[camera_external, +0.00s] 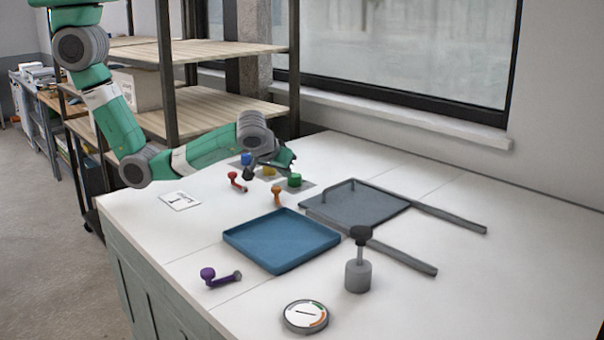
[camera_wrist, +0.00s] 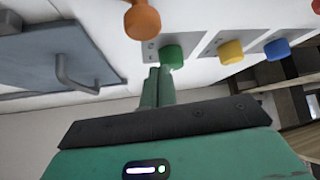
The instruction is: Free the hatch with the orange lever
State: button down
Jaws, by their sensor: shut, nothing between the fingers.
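The orange lever (camera_external: 277,195) stands on the white bench, left of the hatch. Its orange round end also shows at the top of the wrist view (camera_wrist: 142,21). The hatch (camera_external: 368,203) is a flat grey-blue plate with a bar handle, lying between two grey rails; it shows at the left of the wrist view (camera_wrist: 35,55). My gripper (camera_external: 288,158) is shut and empty above the row of coloured knobs. In the wrist view its fingers (camera_wrist: 159,80) point at the green knob (camera_wrist: 172,55). I cannot tell whether they touch it.
A yellow knob (camera_external: 269,171), a blue knob (camera_external: 246,159) and a red lever (camera_external: 236,181) are near my gripper. A blue tray (camera_external: 282,241), purple lever (camera_external: 220,277), grey weight (camera_external: 358,276) and round gauge (camera_external: 305,317) stand nearer the front. The bench's right side is clear.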

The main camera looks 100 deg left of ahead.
aim_at(273, 187)
jog(key=shift+s+d+f+p, duration=0.1)
jog(key=shift+s+d+f, duration=0.15)
jog(key=shift+d, duration=0.25)
jog(key=shift+s+d+f+p, duration=0.15)
jog(key=shift+d+f, duration=0.15)
jog(key=shift+d, duration=0.15)
jog(key=shift+s+d+f+p, duration=0.15)
jog(key=shift+d+f, duration=0.1)
jog(key=shift+d, duration=0.25)
jog(key=shift+s+d+r+p, duration=0.15)
jog(key=shift+s+d+p, duration=0.4)
jog(key=shift+p, duration=0.25)
jog(key=shift+f, duration=0.25)
